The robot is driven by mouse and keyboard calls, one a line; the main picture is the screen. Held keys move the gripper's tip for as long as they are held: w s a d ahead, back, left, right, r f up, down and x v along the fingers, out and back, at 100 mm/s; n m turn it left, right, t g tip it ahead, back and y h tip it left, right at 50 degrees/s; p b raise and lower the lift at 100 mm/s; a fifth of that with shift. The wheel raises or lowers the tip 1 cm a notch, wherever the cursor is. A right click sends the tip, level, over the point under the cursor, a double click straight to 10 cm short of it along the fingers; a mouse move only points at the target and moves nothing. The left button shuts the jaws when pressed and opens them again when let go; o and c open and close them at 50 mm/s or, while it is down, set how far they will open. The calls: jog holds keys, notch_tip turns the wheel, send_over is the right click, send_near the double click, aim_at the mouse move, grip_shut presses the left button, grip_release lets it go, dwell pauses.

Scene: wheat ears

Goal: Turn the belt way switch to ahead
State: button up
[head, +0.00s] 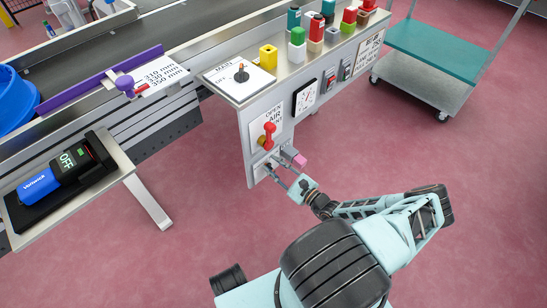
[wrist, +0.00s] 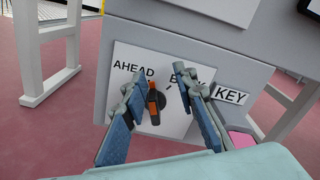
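The belt way switch (wrist: 155,99) is a dark round knob with an orange bar, on a white plate (wrist: 176,126) marked AHEAD at left and a partly covered word starting with B at right. Its bar stands nearly upright in the wrist view, the top leaning slightly towards AHEAD. My gripper (wrist: 160,74) is open, with one finger on each side of the knob. The left finger is close to it; I cannot tell whether it touches. In the head view my gripper (head: 283,177) is at the lower panel and largely hides the switch.
A KEY label (wrist: 229,95) and a pink block (head: 299,161) are right of the switch. A red handle (head: 269,130) marked OPEN AIR sits just above. A gauge (head: 306,97) is on the same panel. The pink floor is clear below.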

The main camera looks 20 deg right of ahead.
notch_tip(320, 180, up, 6)
jog(key=shift+r, duration=0.25)
jog(key=shift+a+f, duration=0.1)
